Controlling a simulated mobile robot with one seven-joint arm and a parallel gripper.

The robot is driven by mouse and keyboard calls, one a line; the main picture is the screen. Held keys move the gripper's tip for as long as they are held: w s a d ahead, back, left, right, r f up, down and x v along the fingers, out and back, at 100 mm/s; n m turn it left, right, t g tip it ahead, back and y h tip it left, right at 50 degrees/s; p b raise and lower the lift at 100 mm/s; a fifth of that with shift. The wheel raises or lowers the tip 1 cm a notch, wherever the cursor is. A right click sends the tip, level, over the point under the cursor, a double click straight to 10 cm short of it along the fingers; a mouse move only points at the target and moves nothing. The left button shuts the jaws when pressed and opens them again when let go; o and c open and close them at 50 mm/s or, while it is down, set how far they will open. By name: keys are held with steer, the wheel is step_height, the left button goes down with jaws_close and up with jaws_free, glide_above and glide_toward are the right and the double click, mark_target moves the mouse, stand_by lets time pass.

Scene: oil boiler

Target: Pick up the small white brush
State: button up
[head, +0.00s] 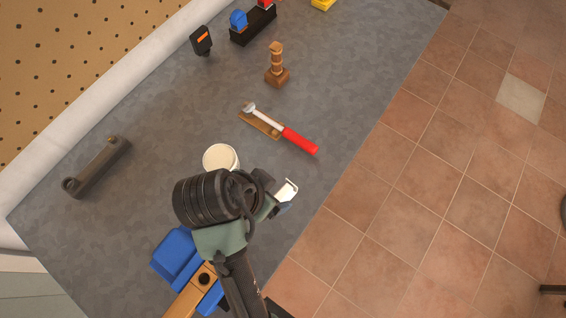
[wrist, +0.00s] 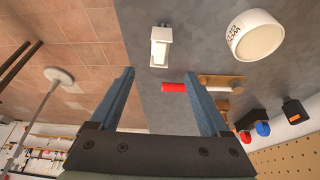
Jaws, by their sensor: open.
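A small white piece (head: 288,190), which looks like the brush, lies on the grey tabletop near the right edge, partly hidden by my gripper in the head view. It also shows in the wrist view (wrist: 161,46) as a white block with a wider head, above the gap between the fingertips. My gripper (wrist: 160,77) is open, with both fingers apart and nothing between them. It is close to the white piece, but I cannot tell how high above the table it is.
A white round tub (head: 221,157) stands left of the brush. A red-handled tool (head: 300,141) lies on a wooden piece behind it. A wooden post (head: 277,65), a dark handle bar (head: 96,166) and a black rack (head: 252,24) are around. The tabletop (head: 350,100) is bare on the right.

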mark_target(282, 194)
steer(key=x, duration=0.5)
steer(key=shift+s+d+f, duration=0.1)
steer(key=shift+s+f, duration=0.05)
steer(key=shift+f, duration=0.2)
steer(key=shift+p+x, duration=0.85)
steer(key=shift+x, duration=2.15)
jaws_close()
